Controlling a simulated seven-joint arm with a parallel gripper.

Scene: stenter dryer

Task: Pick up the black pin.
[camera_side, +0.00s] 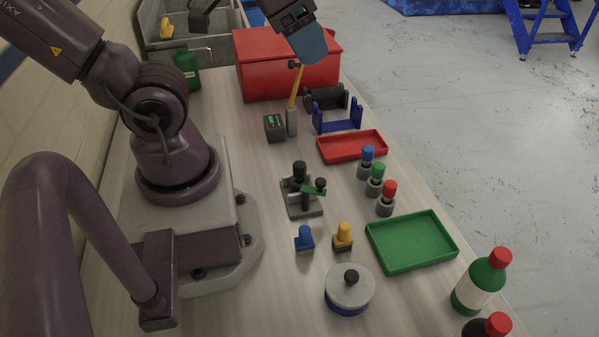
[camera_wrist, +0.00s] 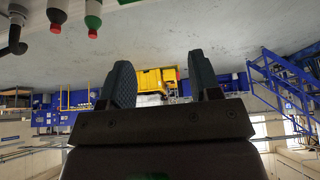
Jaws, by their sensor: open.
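I cannot tell for sure which piece is the black pin. A black-topped upright piece (camera_side: 299,170) stands on a small grey fixture (camera_side: 303,211), with a second black knob (camera_side: 320,184) beside it and a green part between them. My gripper (camera_side: 310,52) is high at the back, above the red box and well away from the fixture. Its fingers also show in the wrist view (camera_wrist: 162,82), apart with nothing between them. No black pin shows in the wrist view, which looks out across the room.
Blue (camera_side: 304,238) and yellow (camera_side: 343,236) knobbed pieces stand near the fixture. Several coloured pegs stand right of it, between red (camera_side: 352,147) and green (camera_side: 411,241) trays. A yellow-handled tool (camera_side: 295,95) stands upright below my gripper. A lidded tin (camera_side: 350,292) and bottles (camera_side: 480,282) are in front.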

